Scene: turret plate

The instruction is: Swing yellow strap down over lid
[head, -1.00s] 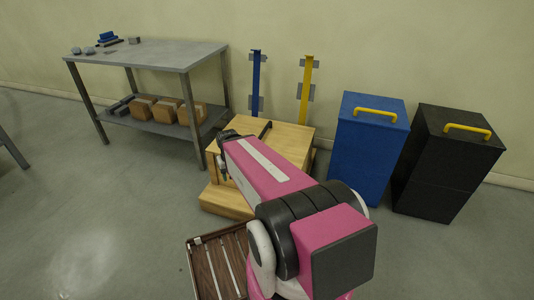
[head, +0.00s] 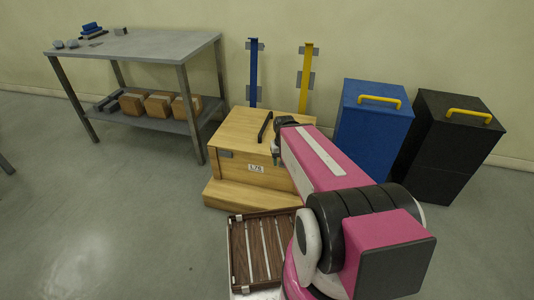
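The yellow strap (head: 306,80) stands upright behind the wooden crate, at its right rear. The crate's lid (head: 238,128) is down flat on the wooden box and carries a black bar handle (head: 265,128). A blue strap (head: 253,75) stands upright at the left rear. My gripper (head: 276,152) is at the end of my pink arm, over the right part of the crate, in front of and below the yellow strap. The gripper is small and dark here, partly hidden by my arm, and its fingers cannot be made out.
A blue bin (head: 372,130) and a black bin (head: 445,150), each with a yellow handle, stand to the right. A grey metal table (head: 140,45) with boxes on its lower shelf stands at the left. A wooden step (head: 240,200) fronts the crate. Open floor lies at left.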

